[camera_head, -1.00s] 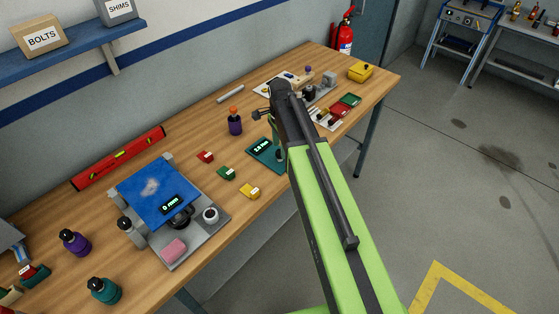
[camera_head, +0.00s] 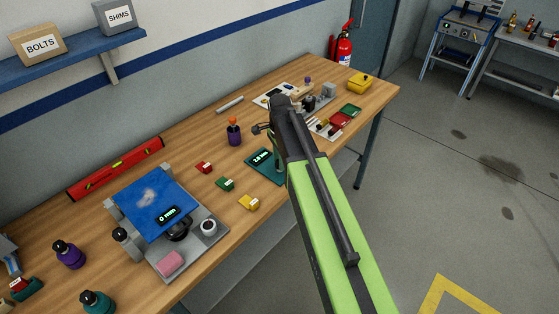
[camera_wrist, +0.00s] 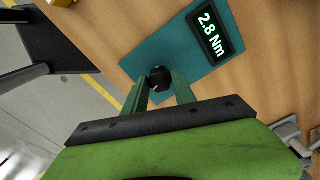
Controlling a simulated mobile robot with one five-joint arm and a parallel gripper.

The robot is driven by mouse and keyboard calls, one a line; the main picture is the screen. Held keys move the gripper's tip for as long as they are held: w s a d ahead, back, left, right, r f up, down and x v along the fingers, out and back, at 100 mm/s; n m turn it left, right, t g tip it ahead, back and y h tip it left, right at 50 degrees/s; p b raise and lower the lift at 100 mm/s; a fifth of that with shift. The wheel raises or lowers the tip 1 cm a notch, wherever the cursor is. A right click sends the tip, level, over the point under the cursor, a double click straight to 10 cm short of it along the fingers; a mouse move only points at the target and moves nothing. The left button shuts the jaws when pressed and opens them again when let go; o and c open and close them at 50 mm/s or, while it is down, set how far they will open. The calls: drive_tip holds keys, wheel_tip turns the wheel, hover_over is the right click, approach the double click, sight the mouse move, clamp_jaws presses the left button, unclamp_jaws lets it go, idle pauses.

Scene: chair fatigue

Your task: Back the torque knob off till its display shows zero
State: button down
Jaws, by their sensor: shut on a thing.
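The torque knob (camera_wrist: 158,78) is a small black round knob on a teal base plate (camera_wrist: 195,75) in the wrist view. A black display (camera_wrist: 214,32) on the plate reads 2.8 Nm. My gripper (camera_wrist: 159,86) has its green fingers on either side of the knob and is shut on it. In the head view the teal plate (camera_head: 262,172) and its display (camera_head: 261,157) lie on the workbench, partly hidden by my arm. The knob and my fingertips are hidden there.
Small red (camera_head: 204,167), green (camera_head: 225,184) and yellow (camera_head: 249,202) blocks lie left of the plate. A purple bottle (camera_head: 234,138) stands behind it. A blue-topped fixture (camera_head: 150,205) is at left. Trays and parts crowd the bench beyond my arm.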

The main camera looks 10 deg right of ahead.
drive_tip(key=shift+n, duration=0.4)
drive_tip(key=n, duration=0.4)
drive_tip(key=shift+n, duration=0.4)
drive_tip(key=n, duration=1.2)
drive_tip(key=shift+n, duration=0.3)
drive_tip(key=n, duration=0.5)
drive_tip(key=shift+s, duration=0.1)
drive_tip(key=shift+n, duration=0.4)
drive_tip(key=c, duration=1)
unclamp_jaws()
drive_tip(key=shift+d, duration=0.1)
drive_tip(key=shift+c, duration=0.2)
